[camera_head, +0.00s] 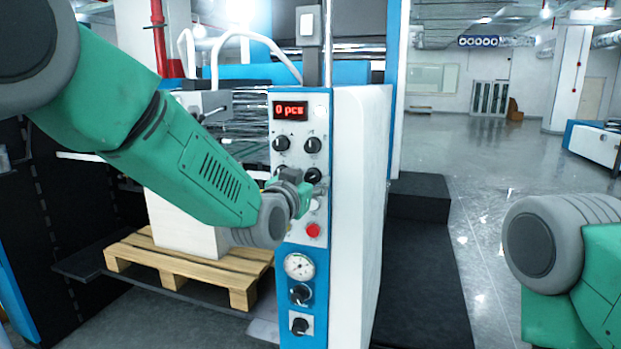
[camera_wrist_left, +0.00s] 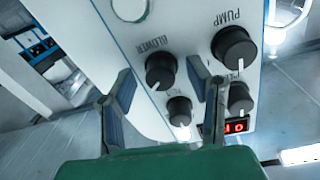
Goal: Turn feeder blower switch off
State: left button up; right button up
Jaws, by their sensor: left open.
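The feeder blower switch is a black rotary knob (camera_wrist_left: 161,70) marked BLOWER on the white control panel. In the wrist view it sits between the two spread fingers of my left gripper (camera_wrist_left: 170,82). No finger clearly touches it, and its pointer setting is hard to read. In the head view the blower knob (camera_head: 313,175) shows just beyond my left gripper (camera_head: 306,187), which is in front of the panel and hides part of it. My left gripper is open and empty. My right gripper is out of view; only my right arm shows.
The PUMP knob (camera_wrist_left: 234,47) is beside the blower knob, with more knobs near the red display (camera_head: 290,111). A red button (camera_head: 313,230) and a gauge (camera_head: 300,266) are lower on the panel. A wooden pallet (camera_head: 190,268) stands left; open floor (camera_head: 480,220) lies right.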

pick_arm(q)
jog(key=shift+a, duration=0.2)
jog(key=shift+c, duration=0.8)
jog(key=shift+d, duration=0.1)
grip_shut()
jog(key=shift+d, duration=0.15)
